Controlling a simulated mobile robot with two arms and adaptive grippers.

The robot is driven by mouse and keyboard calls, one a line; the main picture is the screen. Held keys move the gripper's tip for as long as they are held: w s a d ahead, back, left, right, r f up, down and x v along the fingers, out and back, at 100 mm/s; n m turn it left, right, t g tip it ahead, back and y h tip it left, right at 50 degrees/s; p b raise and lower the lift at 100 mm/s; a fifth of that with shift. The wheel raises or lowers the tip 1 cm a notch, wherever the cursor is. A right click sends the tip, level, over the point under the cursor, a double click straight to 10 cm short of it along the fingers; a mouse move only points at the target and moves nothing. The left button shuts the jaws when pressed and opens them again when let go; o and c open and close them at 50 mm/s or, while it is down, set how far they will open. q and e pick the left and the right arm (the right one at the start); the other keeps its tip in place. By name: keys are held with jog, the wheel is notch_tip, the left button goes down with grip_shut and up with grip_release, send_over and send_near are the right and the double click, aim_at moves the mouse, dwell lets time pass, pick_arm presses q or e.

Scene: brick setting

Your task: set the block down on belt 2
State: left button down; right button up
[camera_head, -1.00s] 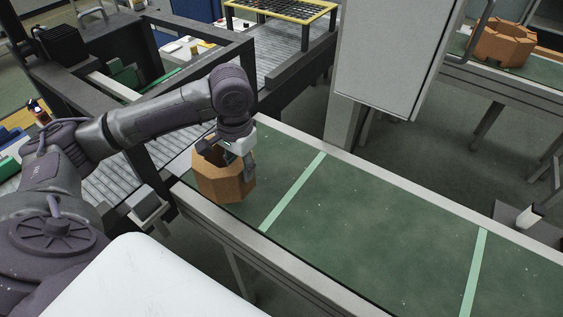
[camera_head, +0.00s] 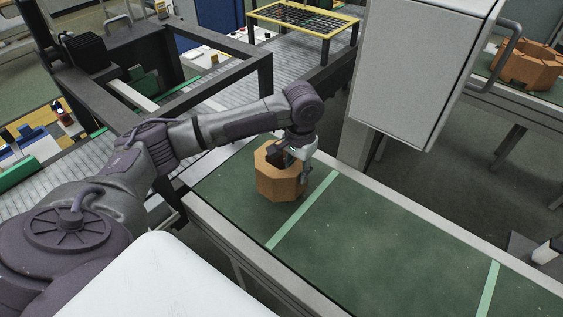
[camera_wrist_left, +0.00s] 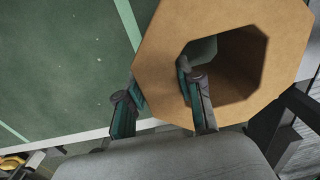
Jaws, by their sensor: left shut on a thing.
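The block (camera_head: 281,184) is an orange-brown octagonal piece with an octagonal hole. My left gripper (camera_head: 294,157) is shut on its wall. In the left wrist view, one finger of the gripper (camera_wrist_left: 160,95) is inside the hole of the block (camera_wrist_left: 162,45) and the other is outside. The block is upright over the green belt (camera_head: 372,247), left of a pale green stripe. I cannot tell whether its underside touches the belt. The belt also shows in the left wrist view (camera_wrist_left: 60,70). My right gripper is not in view.
A grey cabinet (camera_head: 420,70) stands behind the belt. Another orange octagonal piece (camera_head: 530,66) rests on a further belt at the upper right. A dark frame (camera_head: 200,95) and a roller conveyor (camera_head: 290,62) lie at the left and back. The belt right of the stripe is clear.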

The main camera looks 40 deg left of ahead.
pick_arm(q)
jog(key=shift+w+d+f, duration=0.15)
jog(key=shift+w+d, duration=0.05)
jog(key=shift+w, duration=0.15)
jog(key=shift+f+p, duration=0.5)
jog(key=shift+f, duration=1.4)
jog(key=c, duration=0.7)
grip_release()
jog(key=shift+s+f, duration=0.1)
jog(key=shift+s, duration=0.1)
jog(key=shift+c, duration=0.2)
notch_tip(320, 180, up, 12)
jog(key=shift+d+r+b, duration=0.1)
jog(key=shift+d+b, duration=0.05)
jog(key=shift+b, duration=0.95)
